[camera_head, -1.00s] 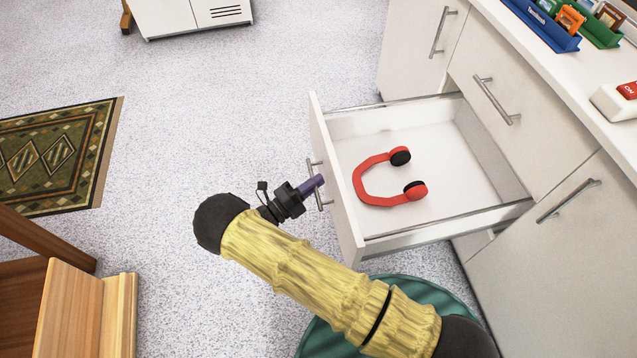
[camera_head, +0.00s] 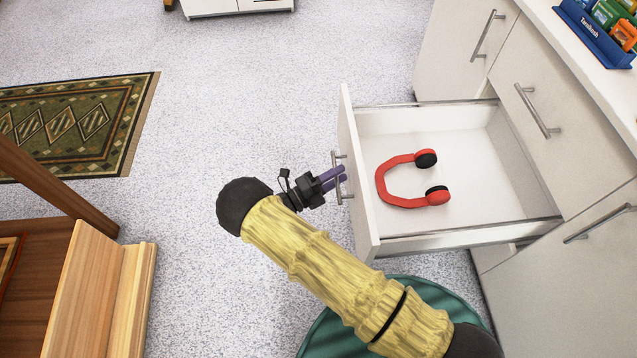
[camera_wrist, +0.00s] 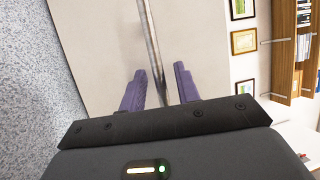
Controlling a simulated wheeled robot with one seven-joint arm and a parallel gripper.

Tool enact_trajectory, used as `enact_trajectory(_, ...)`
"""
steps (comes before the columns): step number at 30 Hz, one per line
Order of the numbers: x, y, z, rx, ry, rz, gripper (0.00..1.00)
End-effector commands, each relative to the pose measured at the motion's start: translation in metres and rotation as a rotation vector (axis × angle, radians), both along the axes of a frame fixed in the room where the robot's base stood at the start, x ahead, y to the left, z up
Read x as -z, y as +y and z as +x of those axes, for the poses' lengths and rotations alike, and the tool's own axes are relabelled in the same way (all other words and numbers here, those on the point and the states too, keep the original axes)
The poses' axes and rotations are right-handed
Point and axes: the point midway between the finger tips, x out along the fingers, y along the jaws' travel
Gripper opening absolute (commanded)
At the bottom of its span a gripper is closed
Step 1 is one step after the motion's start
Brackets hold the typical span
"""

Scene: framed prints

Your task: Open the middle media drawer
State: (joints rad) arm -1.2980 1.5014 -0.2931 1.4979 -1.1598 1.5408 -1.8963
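The white drawer (camera_head: 359,190) is pulled well out from the white cabinet, with red headphones (camera_head: 402,190) lying inside it. Its metal bar handle (camera_head: 338,176) is on the front face. My gripper (camera_head: 340,175) is at this handle. In the wrist view, the two purple fingers (camera_wrist: 160,85) are spread apart, with the handle bar (camera_wrist: 153,45) running between them and gaps on both sides. The drawer front (camera_wrist: 105,40) fills much of that view. The back of the drawer's interior is in plain sight.
Closed cabinet fronts with bar handles (camera_head: 537,110) stand right of and behind the drawer. A blue tray (camera_head: 596,32) sits on the counter. A patterned rug (camera_head: 75,125) and wooden furniture (camera_head: 95,290) are at left. Speckled floor between them is clear.

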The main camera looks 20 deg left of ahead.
Motion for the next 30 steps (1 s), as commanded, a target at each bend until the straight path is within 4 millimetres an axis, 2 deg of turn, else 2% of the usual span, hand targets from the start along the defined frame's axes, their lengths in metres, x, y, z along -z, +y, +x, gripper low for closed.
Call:
enact_trajectory(8, 0.002, 0.011, -0.012, -0.002, -0.001, 0.001, 0.32)
enact_trajectory(30, 0.030, 0.101, -0.119, -0.005, 0.000, 0.002, 0.32)
